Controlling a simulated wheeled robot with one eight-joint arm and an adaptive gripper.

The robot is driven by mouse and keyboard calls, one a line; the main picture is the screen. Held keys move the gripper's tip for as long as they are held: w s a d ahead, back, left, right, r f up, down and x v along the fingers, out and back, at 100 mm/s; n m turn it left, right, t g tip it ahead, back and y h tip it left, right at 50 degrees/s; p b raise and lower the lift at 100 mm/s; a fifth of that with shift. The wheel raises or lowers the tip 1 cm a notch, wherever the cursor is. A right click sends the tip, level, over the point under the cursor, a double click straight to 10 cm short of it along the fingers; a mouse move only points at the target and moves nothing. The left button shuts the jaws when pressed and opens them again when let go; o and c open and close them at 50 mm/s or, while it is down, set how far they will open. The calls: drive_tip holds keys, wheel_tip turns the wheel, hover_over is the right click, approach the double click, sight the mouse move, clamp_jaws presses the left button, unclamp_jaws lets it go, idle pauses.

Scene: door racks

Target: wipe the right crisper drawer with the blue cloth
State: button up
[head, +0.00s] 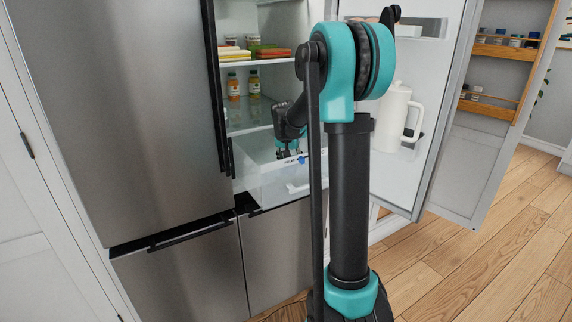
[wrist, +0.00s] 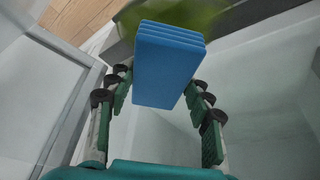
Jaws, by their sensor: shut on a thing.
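My gripper (head: 288,150) reaches into the open fridge from above, at the crisper drawer (head: 284,187) below the shelves. In the wrist view it is shut on the blue cloth (wrist: 168,68), a thick folded block held between the green finger pads. A small blue bit of the cloth (head: 302,160) shows in the head view near the drawer's upper edge. Pale walls surround the gripper in the wrist view. My arm covers part of the drawer area in the head view. I cannot tell whether the cloth touches the drawer.
The fridge door (head: 418,120) stands open at right, with a white pitcher (head: 393,115) on it. Shelves above hold juice bottles (head: 233,86) and food packs (head: 235,55). A closed steel door (head: 120,110) is at left. Wooden floor (head: 480,240) is clear at right.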

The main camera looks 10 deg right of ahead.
drive_tip(key=shift+w+d+r, duration=0.1)
drive_tip(key=shift+w+d, duration=0.15)
drive_tip(key=shift+d, duration=0.5)
drive_tip(key=shift+w+d, duration=0.25)
drive_tip(key=shift+d, duration=0.5)
drive_tip(key=shift+w+d+r, duration=0.1)
drive_tip(key=shift+w+d, duration=0.15)
drive_tip(key=shift+d, duration=0.5)
drive_tip(key=shift+r, duration=2.95)
drive_tip(key=shift+r, duration=0.1)
drive_tip(key=shift+r, duration=1.4)
